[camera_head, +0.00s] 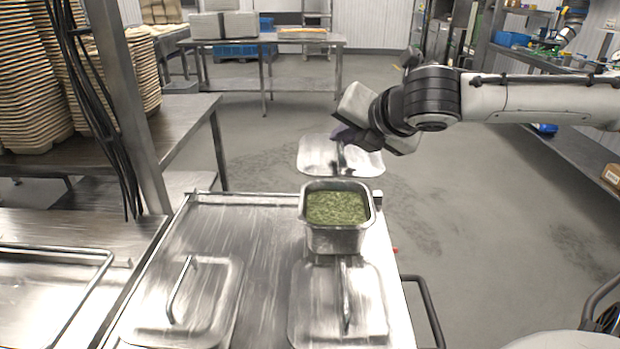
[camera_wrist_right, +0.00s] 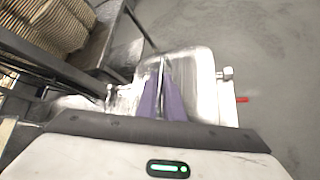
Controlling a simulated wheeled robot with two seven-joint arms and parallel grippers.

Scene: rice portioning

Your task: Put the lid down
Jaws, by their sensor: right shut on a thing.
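My right gripper (camera_head: 345,140) comes in from the right and is shut on the handle of a silver rectangular lid (camera_head: 312,157). The lid hangs in the air, beyond the metal pan in the head view. In the right wrist view, the purple fingers (camera_wrist_right: 165,98) meet the lid's handle, and the lid (camera_wrist_right: 200,75) spreads out past them. The steel pan (camera_head: 337,240) stands open on the counter, filled with green chopped food (camera_head: 336,208). My left gripper is not in view.
The steel counter (camera_head: 250,225) also carries a left lid (camera_head: 215,285) and a right lid (camera_head: 370,300), both with upright handles. The right lid lies just in front of the pan. Stacked trays (camera_head: 130,75) stand on a table at left. Open floor lies right of the counter.

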